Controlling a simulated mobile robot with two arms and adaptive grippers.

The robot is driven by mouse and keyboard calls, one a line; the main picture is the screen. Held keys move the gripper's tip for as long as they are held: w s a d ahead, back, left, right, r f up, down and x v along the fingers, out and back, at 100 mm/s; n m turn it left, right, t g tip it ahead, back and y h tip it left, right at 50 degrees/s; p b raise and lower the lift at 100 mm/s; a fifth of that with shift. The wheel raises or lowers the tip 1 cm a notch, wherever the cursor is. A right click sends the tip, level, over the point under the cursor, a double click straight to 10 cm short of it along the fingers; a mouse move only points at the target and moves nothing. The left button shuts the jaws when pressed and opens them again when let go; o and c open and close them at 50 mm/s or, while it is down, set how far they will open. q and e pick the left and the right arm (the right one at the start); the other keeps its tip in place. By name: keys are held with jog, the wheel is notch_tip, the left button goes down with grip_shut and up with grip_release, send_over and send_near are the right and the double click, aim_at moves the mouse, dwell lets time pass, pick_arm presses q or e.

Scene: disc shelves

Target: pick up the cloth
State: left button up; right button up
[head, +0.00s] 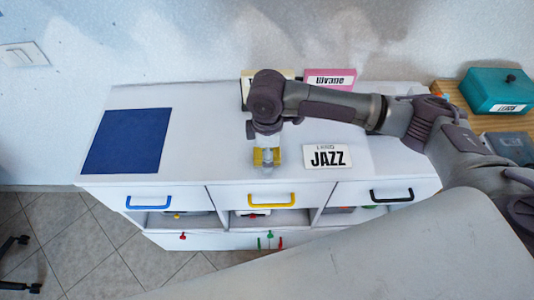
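My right gripper (266,157) points down over the front middle of the white cabinet top. A small yellow patch (258,157) shows at its fingertips, at or just above the surface. It may be a yellow cloth, but it is mostly hidden by the gripper and too small to be sure. Whether the fingers are open or shut on it cannot be told. A flat dark blue square (128,141) lies on the left of the cabinet top, well apart from the gripper; it could be a mat or a cloth. My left gripper is out of view.
A white JAZZ sign (326,157) stands just right of the gripper. A pink box (330,78) and a cream box stand behind my arm. The white cabinet (205,118) has coloured drawer handles in front. A teal box (499,91) sits on a wooden surface at right.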

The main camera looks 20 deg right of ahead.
jog(key=c, duration=1.1)
jog(key=shift+c, duration=0.2)
jog(key=shift+r, duration=0.55)
jog(key=r, duration=0.2)
jog(key=s+r, duration=0.1)
jog(key=shift+d+r, duration=0.25)
jog(key=shift+d, duration=0.1)
jog(key=s+d+r, duration=0.6)
jog(key=s, duration=0.2)
jog(key=shift+s+d+r+b, duration=0.15)
jog(key=shift+s+b, duration=0.05)
jog(key=shift+b, duration=0.25)
